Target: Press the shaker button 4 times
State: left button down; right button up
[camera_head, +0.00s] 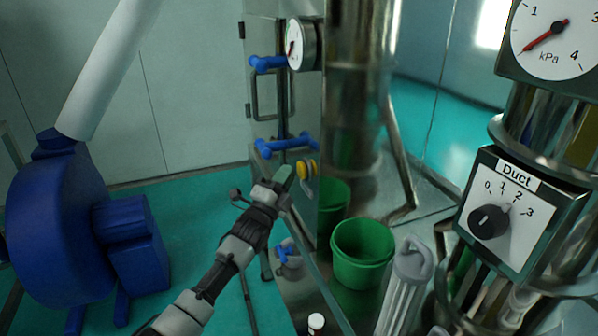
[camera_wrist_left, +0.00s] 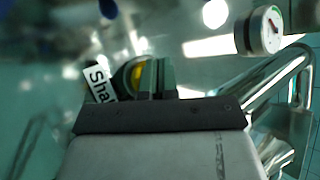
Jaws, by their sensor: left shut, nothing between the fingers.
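The shaker button is a round yellow knob (camera_head: 301,170) on the side of the steel machine, in the middle of the head view. In the left wrist view the yellow button (camera_wrist_left: 137,76) sits in a dark ring, beside a white label (camera_wrist_left: 100,83) that reads "Sha", its rest hidden. My left gripper (camera_head: 284,174) is shut and empty, with its fingertips just left of the button in the head view. In the left wrist view the shut fingers (camera_wrist_left: 157,78) partly cover the button's right side. I cannot tell whether they touch it. My right gripper is not in view.
Blue handles (camera_head: 288,146) stick out above the button, below a round gauge (camera_head: 302,44). A green bucket (camera_head: 362,253) stands at the lower middle. A blue motor housing (camera_head: 62,230) fills the left. A duct dial (camera_head: 489,221) is at the right.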

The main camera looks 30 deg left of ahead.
pick_arm(q)
jog(key=shift+w+d+b, duration=0.35)
jog(key=shift+w+d, duration=0.2)
jog(key=shift+w, duration=0.1)
dwell(1.0)
jog(key=shift+s+a+p, duration=0.35)
jog(key=shift+s+a, duration=0.35)
jog(key=shift+s, duration=0.2)
jog(key=s+a+p, duration=0.1)
jog(key=s+a, duration=0.2)
jog(key=shift+s+a, duration=0.15)
jog(key=shift+s, duration=0.25)
dwell(2.5)
